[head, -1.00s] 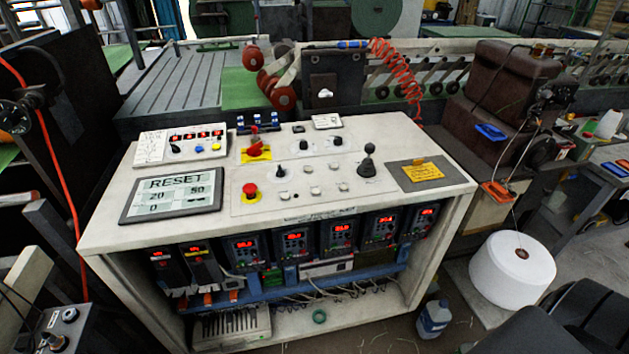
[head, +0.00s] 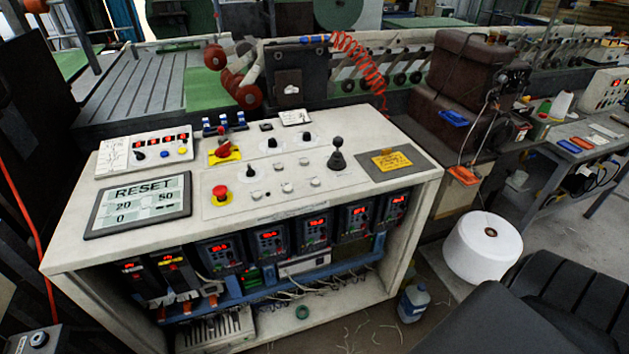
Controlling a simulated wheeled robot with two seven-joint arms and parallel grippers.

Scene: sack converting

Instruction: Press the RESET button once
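A grey-framed panel with the word RESET on its pale screen (head: 140,204) lies on the left front of the white control console top (head: 330,208). Below the word it reads 20, 50 and 0. A red mushroom button on a yellow base (head: 221,195) stands just right of the panel. Several white buttons and black knobs, and a black lever (head: 337,155), are farther right. Neither of my grippers shows in the head view.
A box with red digits (head: 146,150) and a red switch on a yellow plate (head: 224,152) stand behind the panel. A white thread cone (head: 483,248) and a blue-white jug (head: 413,302) stand on the floor to the right. Black padded shapes (head: 500,315) fill the lower right.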

